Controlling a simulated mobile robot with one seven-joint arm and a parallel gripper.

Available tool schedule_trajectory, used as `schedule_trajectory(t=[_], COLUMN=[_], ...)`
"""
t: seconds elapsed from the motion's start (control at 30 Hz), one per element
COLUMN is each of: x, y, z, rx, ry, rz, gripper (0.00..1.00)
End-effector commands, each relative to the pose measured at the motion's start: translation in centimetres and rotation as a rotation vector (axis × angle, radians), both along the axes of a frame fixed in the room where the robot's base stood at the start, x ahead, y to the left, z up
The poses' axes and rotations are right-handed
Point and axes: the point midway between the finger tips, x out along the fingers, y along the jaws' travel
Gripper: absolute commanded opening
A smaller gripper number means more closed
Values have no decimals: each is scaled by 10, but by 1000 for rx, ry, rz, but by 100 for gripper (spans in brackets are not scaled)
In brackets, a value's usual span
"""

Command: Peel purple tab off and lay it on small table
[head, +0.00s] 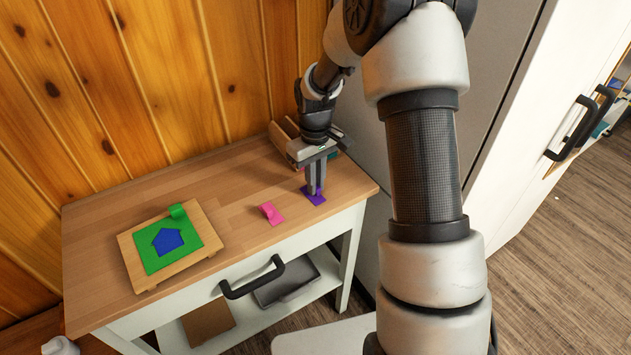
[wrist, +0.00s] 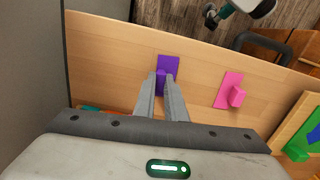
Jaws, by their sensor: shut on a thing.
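The purple tab (wrist: 167,67) lies on the wooden top of the small table (wrist: 120,50), near its front edge. It is a flat piece with a raised part, and in the head view the purple tab (head: 316,199) shows under my fingers. My gripper (head: 314,190) points down at the table's right end. In the wrist view my gripper (wrist: 164,78) has its fingertips close together on the tab's raised part, shut on it. The flat part of the tab appears to rest on the tabletop. The fingers hide some of the raised part.
A pink tab (head: 272,213) lies left of the purple one. A wooden board (head: 140,271) with a green sheet (head: 186,251) and a blue shape (head: 168,240) is further left. A wooden holder (head: 285,139) stands behind my gripper. A black handle (head: 252,280) projects from the table's front.

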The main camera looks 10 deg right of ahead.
Motion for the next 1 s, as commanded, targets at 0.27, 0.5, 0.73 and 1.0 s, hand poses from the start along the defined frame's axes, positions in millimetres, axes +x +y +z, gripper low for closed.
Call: schedule_trajectory(t=[0.27,0.5,0.73,1.0], x=[0,0,0,0], y=[0,0,0,0], z=[0,0,0,0], rx=[0,0,0,0], ry=[0,0,0,0], rz=[0,0,0,0], gripper=[26,32,70,79])
